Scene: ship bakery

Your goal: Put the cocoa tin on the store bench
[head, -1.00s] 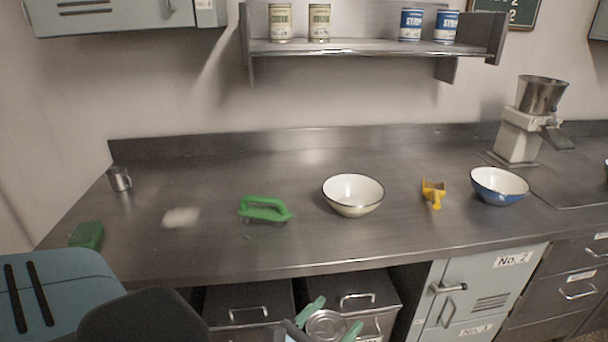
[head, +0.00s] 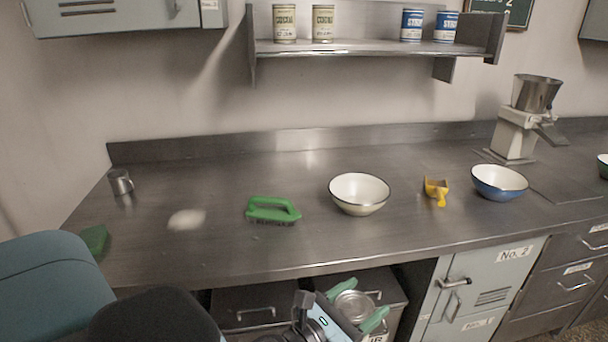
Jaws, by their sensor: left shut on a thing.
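My left gripper (head: 359,304) shows low in the head view, in front of the bench's front edge. Its green fingers are shut on a round tin (head: 353,305). Only the tin's silvery top shows clearly; its label is hidden. The long steel bench (head: 300,240) runs across the view, and the held tin is apart from its top. Two cream and green tins labelled cocoa, one on the left (head: 284,24) and one beside it (head: 323,23), stand on the wall shelf.
On the bench are a metal mug (head: 121,182), white powder (head: 187,219), a green brush (head: 272,209), a cream bowl (head: 359,194), a yellow scoop (head: 436,191), a blue bowl (head: 499,182) and a grinder (head: 517,130). The bench is clear between brush and backsplash.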

